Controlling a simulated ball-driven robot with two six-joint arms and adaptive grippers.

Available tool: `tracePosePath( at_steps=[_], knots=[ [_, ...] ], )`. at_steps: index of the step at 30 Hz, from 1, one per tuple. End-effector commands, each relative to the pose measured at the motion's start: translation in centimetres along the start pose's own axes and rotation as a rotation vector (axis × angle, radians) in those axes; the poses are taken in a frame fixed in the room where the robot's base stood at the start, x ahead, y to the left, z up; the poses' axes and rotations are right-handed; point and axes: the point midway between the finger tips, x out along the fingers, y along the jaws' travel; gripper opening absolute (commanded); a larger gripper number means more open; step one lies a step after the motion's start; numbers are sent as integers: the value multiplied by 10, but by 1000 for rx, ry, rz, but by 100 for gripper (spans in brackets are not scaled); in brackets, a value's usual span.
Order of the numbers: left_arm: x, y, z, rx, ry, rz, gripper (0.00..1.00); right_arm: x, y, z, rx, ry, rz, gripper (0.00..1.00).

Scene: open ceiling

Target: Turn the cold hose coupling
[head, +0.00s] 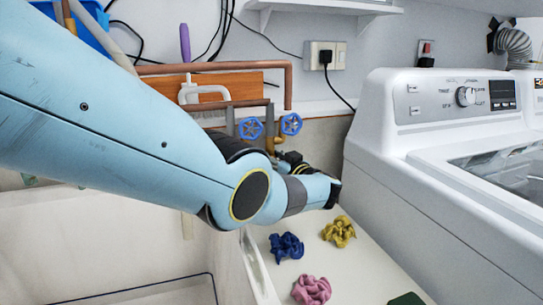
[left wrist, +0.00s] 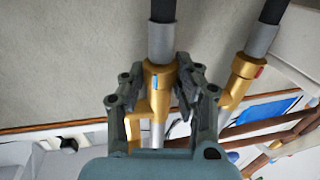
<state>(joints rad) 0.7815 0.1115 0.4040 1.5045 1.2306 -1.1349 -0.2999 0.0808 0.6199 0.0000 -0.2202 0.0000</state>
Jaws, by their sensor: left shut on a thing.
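In the left wrist view, the cold hose coupling (left wrist: 157,78) is a brass collar with a small blue mark. A grey sleeve and dark hose join one end of it. My left gripper (left wrist: 158,86) has its two dark fingers on either side of this collar, shut on it. A second brass coupling (left wrist: 244,70) with a red mark stands to the right, apart from the fingers. In the head view, my left arm reaches behind the blue valve wheels' lower side, and its gripper (head: 292,160) is mostly hidden by the arm. My right gripper is out of view.
Two blue valve wheels (head: 250,128) (head: 291,124) sit on copper pipes (head: 215,67) by the wall. A white washing machine (head: 440,160) stands at the right. Blue, pink and yellow crumpled cloths (head: 286,246) (head: 311,290) (head: 339,231) lie on a white surface below.

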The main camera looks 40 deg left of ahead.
Motion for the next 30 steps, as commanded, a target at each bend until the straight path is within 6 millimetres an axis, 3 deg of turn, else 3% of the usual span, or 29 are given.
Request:
tracePosePath(
  at_steps=[9, 15, 30],
  knots=[
    [0, -3, -6, 4, -1, 180, 0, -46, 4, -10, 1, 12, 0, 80],
    [1, -4, -4, 4, -1, 316, 0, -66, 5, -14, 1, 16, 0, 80],
    [1, -4, 0, 1, -1, 491, 0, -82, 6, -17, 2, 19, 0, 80]
  ],
)
